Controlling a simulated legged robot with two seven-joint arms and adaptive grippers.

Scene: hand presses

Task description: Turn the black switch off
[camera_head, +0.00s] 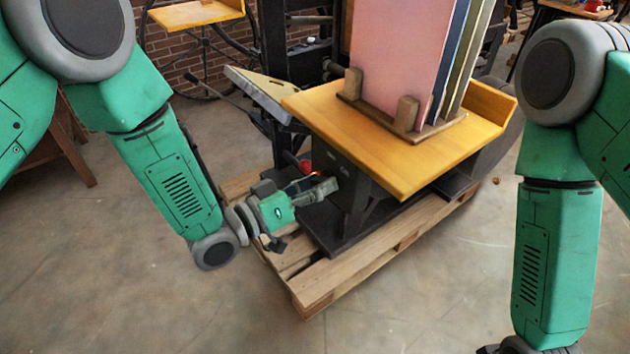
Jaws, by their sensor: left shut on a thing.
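My left gripper (318,190) reaches in from the left, low beside the dark machine body (350,205) under the yellow table top. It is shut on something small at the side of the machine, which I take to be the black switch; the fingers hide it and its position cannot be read. A small red part (305,167) shows just above the fingers, with an orange glow near them.
The yellow table top (375,165) overhangs close to my left gripper and carries a wooden rack (405,125) with upright boards, the front one pink (400,45). The machine stands on a wooden pallet (345,275). The concrete floor in front is clear.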

